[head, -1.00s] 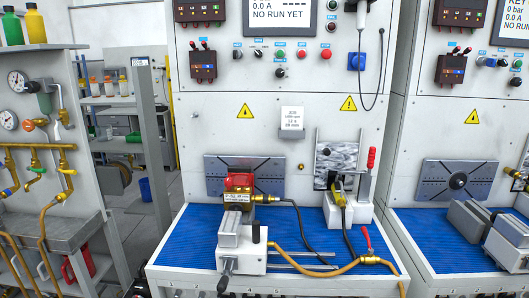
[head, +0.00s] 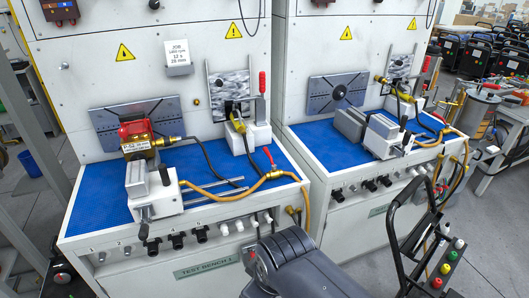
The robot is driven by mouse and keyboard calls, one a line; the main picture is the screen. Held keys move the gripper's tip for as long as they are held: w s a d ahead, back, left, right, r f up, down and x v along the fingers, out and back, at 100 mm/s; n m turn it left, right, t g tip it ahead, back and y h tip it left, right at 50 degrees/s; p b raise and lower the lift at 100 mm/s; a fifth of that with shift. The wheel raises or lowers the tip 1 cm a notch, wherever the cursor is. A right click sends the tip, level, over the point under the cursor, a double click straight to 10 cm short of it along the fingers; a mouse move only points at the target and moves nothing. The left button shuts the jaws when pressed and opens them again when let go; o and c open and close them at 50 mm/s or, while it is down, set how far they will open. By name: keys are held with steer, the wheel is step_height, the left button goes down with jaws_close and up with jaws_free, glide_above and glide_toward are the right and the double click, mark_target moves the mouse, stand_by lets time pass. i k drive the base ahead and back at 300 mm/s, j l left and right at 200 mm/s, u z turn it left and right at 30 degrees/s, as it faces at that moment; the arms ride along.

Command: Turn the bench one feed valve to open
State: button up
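The bench one feed valve (head: 273,174) is a small brass body in the yellow hose line along the front right edge of bench one. Its red lever (head: 268,157) stands up from the body, tilted a little left and roughly crosswise to the line. The yellow hose (head: 215,198) runs left from it towards the white clamp block. The sign "TEST BENCH 1" (head: 206,267) is on the bench front below. My gripper is not in view, and nothing visible touches the valve.
Bench one's blue top (head: 95,205) holds a vise (head: 150,188) and a red-and-brass part (head: 137,138). A second bench (head: 352,155) adjoins on the right. A dark ridged shape (head: 290,262) and a black frame with a button box (head: 445,265) fill the lower right foreground.

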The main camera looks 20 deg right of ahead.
mark_target(266, 150)
steer(key=i+l+z, duration=0.2)
steer(key=i, duration=0.85)
steer(key=j, duration=0.1)
